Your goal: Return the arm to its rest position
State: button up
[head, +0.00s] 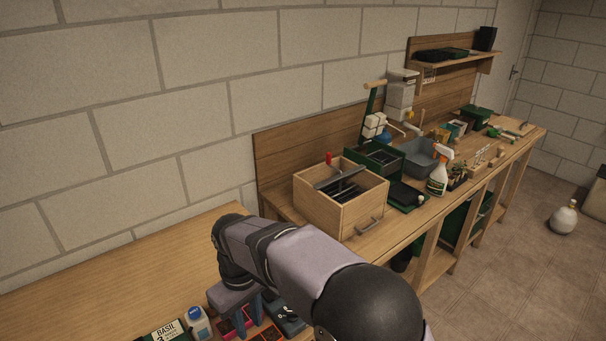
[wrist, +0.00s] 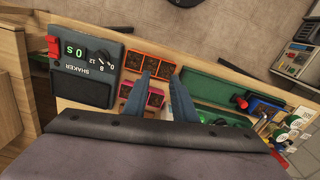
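My gripper (wrist: 156,82) is open, with its two blue fingers spread apart in the wrist view. I see nothing held between them. A pink-red holder (wrist: 155,97) shows in the gap beneath and seems apart from the fingers. In the head view my gripper (head: 256,314) points down over the near bench, in front of the small red and orange holders. My arm reaches across the lower middle of the head view, and the fingertips are hard to make out there.
A shaker (wrist: 85,80) and an orange rack (wrist: 148,64) lie close by my fingers. A green tray (wrist: 215,90) is to the right. A wooden box (head: 345,205), a spray bottle (head: 438,180) and a grey tub (head: 418,155) stand on the farther bench. The near bench's left is bare.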

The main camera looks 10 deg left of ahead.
jog(key=s+d+m, duration=0.2)
jog(key=d+m, duration=0.4)
jog(key=d, duration=1.5)
jog(key=s+d+f+m, duration=0.3)
jog(key=s+d+m, duration=0.1)
jog(key=s+d, duration=0.5)
jog(key=shift+s+d+f+m, duration=0.25)
jog(key=shift+s+d+m, duration=0.15)
jog(key=shift+d, duration=0.55)
